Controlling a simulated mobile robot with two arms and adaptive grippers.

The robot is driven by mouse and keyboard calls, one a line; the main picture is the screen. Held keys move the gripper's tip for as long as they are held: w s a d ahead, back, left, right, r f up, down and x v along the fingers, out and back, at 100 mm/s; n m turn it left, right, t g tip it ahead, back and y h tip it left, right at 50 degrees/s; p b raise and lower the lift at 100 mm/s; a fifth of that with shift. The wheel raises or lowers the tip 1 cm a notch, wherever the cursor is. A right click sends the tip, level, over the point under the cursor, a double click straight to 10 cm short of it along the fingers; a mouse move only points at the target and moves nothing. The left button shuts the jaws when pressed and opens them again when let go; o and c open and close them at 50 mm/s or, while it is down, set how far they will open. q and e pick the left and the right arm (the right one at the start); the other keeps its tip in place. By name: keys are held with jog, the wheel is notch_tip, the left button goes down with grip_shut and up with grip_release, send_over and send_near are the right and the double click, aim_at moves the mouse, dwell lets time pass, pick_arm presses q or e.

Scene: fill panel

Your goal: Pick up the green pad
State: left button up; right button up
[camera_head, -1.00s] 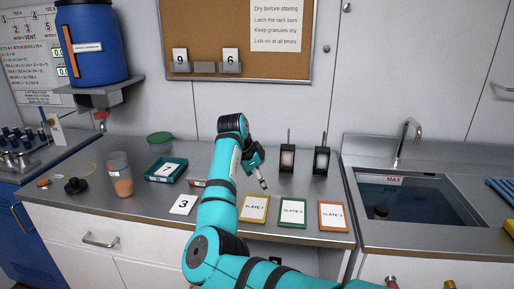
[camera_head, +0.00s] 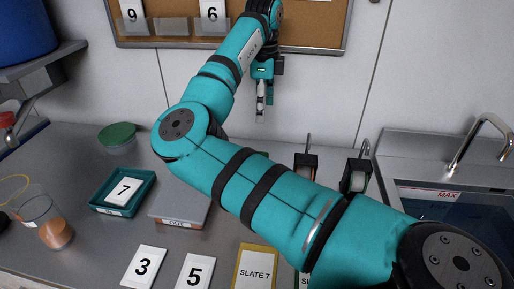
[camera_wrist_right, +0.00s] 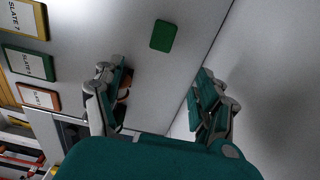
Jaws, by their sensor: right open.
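The green pad (camera_wrist_right: 162,35) is a small flat rounded square in the right wrist view. It lies on the grey counter close to the wall, ahead of my fingers. My right gripper (camera_head: 261,112) points down in front of the wall in the head view. In the wrist view my right gripper (camera_wrist_right: 160,98) has its fingers wide apart, with no object held; the pad is beyond the fingertips. My left gripper is not in view.
The yellow-framed SLATE 7 (camera_head: 256,268) and cards 3 (camera_head: 144,267) and 5 (camera_head: 195,271) lie along the front. A teal tray (camera_head: 122,192), a beaker (camera_head: 48,224) and two dark upright holders (camera_head: 306,164) (camera_head: 356,174) stand on the counter. The sink (camera_head: 440,215) is at right.

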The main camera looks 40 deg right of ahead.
notch_tip(320, 180, down, 11)
jog(key=shift+s+a+r+b, duration=0.1)
jog(key=shift+a+r+b, duration=0.05)
jog(key=shift+b, duration=0.25)
jog(key=shift+f, duration=0.8)
jog(key=f, duration=0.2)
jog(key=w+f, duration=0.1)
jog(key=f, duration=0.1)
jog(key=shift+f, duration=0.3)
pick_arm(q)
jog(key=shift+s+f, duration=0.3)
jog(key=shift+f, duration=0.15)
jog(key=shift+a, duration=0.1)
pick_arm(e)
jog(key=c, duration=1)
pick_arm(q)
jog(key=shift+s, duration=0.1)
pick_arm(e)
jog(key=shift+c, duration=0.2)
